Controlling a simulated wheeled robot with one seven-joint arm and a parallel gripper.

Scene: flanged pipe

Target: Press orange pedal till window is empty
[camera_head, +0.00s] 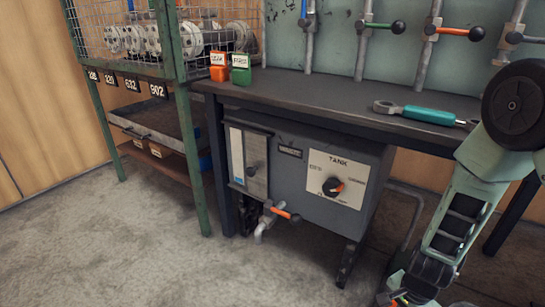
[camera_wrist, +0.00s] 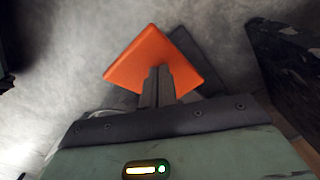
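The orange pedal (camera_wrist: 138,60) is a flat square plate low over the floor in the wrist view. My gripper (camera_wrist: 158,72) has its two fingers side by side with nothing between them, and the tips overlap the pedal's lower edge. I cannot tell whether they touch it. In the head view my arm reaches down at the lower right, and a small orange patch shows at its end, mostly hidden. The grey tank (camera_head: 290,205) stands under the bench. A narrow pale window strip (camera_head: 237,155) is on its left front; its level is too small to read.
A green rack (camera_head: 190,150) is at left. Open floor lies in front.

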